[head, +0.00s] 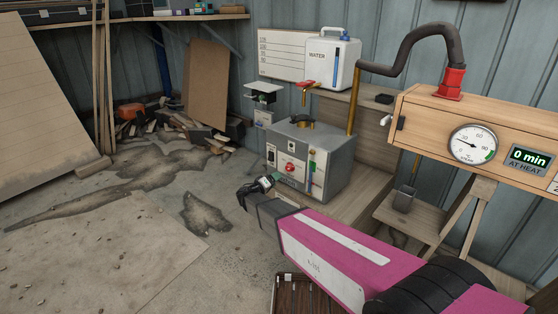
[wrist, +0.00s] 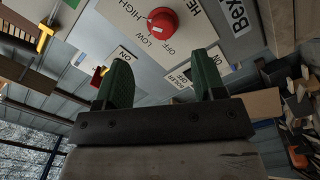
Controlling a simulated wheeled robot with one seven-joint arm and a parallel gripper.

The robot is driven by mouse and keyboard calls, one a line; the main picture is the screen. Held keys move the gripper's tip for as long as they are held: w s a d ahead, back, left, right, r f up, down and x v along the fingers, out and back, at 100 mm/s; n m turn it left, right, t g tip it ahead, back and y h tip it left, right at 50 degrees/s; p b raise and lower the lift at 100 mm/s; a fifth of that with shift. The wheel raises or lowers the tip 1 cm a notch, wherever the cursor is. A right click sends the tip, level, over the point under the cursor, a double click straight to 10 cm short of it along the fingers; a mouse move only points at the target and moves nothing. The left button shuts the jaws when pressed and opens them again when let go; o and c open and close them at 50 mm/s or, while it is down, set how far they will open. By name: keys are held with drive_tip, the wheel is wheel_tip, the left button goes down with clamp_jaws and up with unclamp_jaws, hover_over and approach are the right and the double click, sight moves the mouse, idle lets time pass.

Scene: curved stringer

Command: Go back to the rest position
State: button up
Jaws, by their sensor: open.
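My gripper (head: 262,186) is in front of the grey steam boiler (head: 338,150), near its lower front panel. In the wrist view, its two green fingers (wrist: 163,78) are apart with nothing between them. Beyond the fingertips is the pale control panel (wrist: 185,50) with a red knob (wrist: 162,23) marked HIGH, LOW and OFF. The knob is clear of the fingers. In the head view the red knob (head: 290,168) also shows on the boiler front. Whether the fingertips touch the panel cannot be told.
A wooden steam box (head: 430,118) with a dial gauge (head: 472,144) and a display reading 0 min (head: 531,157) stands at the right. A black hose (head: 405,45) runs to it. A water jug (head: 331,60) stands behind the boiler. Open floor (head: 110,245) lies to the left.

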drive_tip(key=s+d+f+m+g+y, duration=0.1)
drive_tip(key=s+d+g, duration=0.4)
drive_tip(key=d, duration=0.6)
drive_tip(key=s+d+f+m+g+y, duration=0.15)
drive_tip(key=s+d+g, duration=0.3)
drive_tip(key=d, duration=0.65)
drive_tip(key=s+d+r+g+y, duration=0.1)
drive_tip(key=s+d+g+y, duration=0.1)
drive_tip(key=s, duration=0.5)
drive_tip(key=s+d+r+m+g+y, duration=0.1)
drive_tip(key=s+d+g+y, duration=0.1)
drive_tip(key=s+d+y, duration=0.3)
drive_tip(key=s+y, duration=0.1)
drive_tip(key=s, duration=0.2)
drive_tip(key=shift+s+r+y, duration=0.3)
drive_tip(key=shift+r+y, duration=0.05)
drive_tip(key=shift+m, duration=0.25)
